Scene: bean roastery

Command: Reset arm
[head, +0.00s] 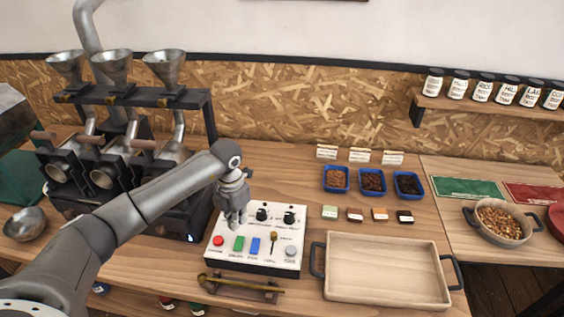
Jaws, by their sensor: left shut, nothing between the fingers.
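My left arm comes in from the lower left and reaches over the wooden counter. My left gripper (236,222) points down, shut and empty, above the left part of the white control panel (262,262). The panel has a red button (218,241), a green button (239,243), a blue button (255,245), black knobs, a small lever (274,238) and a grey button (291,251). The gripper hides part of the panel's upper left; I cannot tell whether it touches the panel. My right gripper is not in view.
A roasting machine with metal funnels (112,66) stands behind my arm. A wooden tray (385,265) with dark handles lies right of the panel. A scoop (240,284) rests on a stand in front. Blue bean trays (373,182) and a bean pan (499,222) are further right.

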